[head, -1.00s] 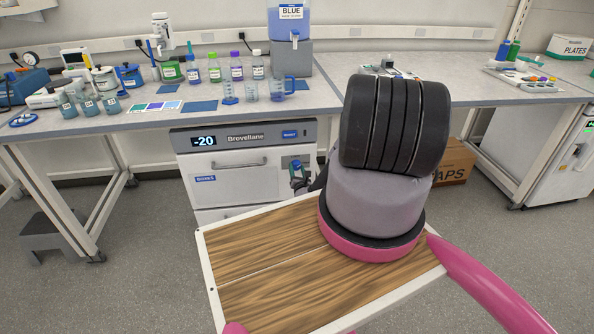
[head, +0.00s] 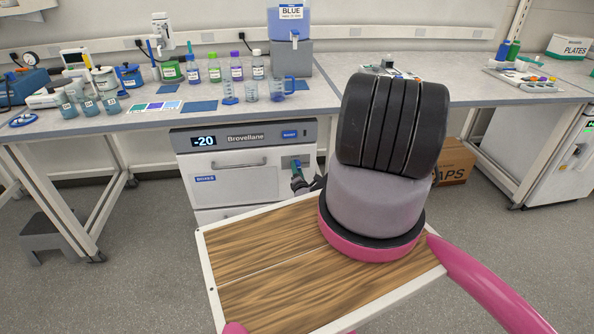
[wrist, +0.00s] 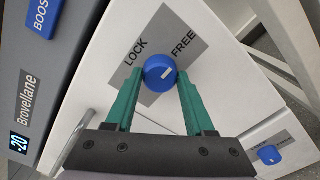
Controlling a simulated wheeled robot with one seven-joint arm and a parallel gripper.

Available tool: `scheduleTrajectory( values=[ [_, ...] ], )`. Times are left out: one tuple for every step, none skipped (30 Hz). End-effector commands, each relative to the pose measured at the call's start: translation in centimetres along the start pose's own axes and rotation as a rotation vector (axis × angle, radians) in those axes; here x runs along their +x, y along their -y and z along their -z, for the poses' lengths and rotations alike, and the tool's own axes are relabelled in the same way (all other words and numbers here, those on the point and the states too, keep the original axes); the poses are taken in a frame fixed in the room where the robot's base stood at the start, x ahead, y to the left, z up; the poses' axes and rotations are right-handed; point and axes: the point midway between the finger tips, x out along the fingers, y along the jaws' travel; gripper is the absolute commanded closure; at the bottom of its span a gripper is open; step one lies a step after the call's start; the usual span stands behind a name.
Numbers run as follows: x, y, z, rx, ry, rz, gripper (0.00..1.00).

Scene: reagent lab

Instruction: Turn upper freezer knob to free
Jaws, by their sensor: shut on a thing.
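The upper freezer knob (wrist: 160,72) is a round blue knob with a short white mark, on a grey plate lettered LOCK and FREE. In the wrist view the mark sits right of the knob's centre, between the two words and nearer the FREE side. My gripper (wrist: 161,78) has its teal fingers on either side of the knob, shut on it. In the head view my gripper (head: 297,169) is at the right of the freezer's upper door (head: 235,187). There my arm and fingers largely hide the knob.
A second blue knob (wrist: 269,154) with its own plate is on the lower door. The freezer (head: 188,172) stands under the bench (head: 140,120), which holds bottles and beakers. A cardboard box (head: 455,160) is right of my arm. A grey step stool (head: 52,236) stands at left.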

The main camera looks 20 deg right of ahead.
Motion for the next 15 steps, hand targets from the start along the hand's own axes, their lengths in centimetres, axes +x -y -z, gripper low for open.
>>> scheduleTrajectory(
  values=[
    [0.01,0.02,-0.04,0.007,0.001,0.000,1.00],
    [0.01,0.02,-0.03,0.009,0.001,0.000,1.00],
    [0.01,0.02,-0.03,0.011,0.001,0.000,1.00],
    [0.01,0.02,-0.03,0.012,0.001,0.000,1.00],
    [0.01,0.02,-0.03,0.013,0.001,0.000,1.00],
    [0.01,0.02,-0.03,0.014,0.001,0.000,1.00],
    [0.01,0.02,-0.03,0.014,0.001,0.000,1.00],
    [0.01,0.02,-0.03,0.014,0.001,0.000,1.00],
    [0.01,0.02,-0.04,0.014,0.001,0.000,1.00],
    [0.01,0.02,-0.03,0.013,0.001,0.000,1.00],
    [0.00,0.03,-0.03,0.013,0.001,0.001,1.00],
    [0.00,0.03,-0.04,0.013,0.001,0.001,1.00],
    [0.00,0.03,-0.04,0.013,0.001,0.001,1.00],
    [0.00,0.03,-0.04,0.013,0.001,0.001,1.00],
    [0.00,0.03,-0.04,0.013,0.001,0.001,0.31]
  ],
)
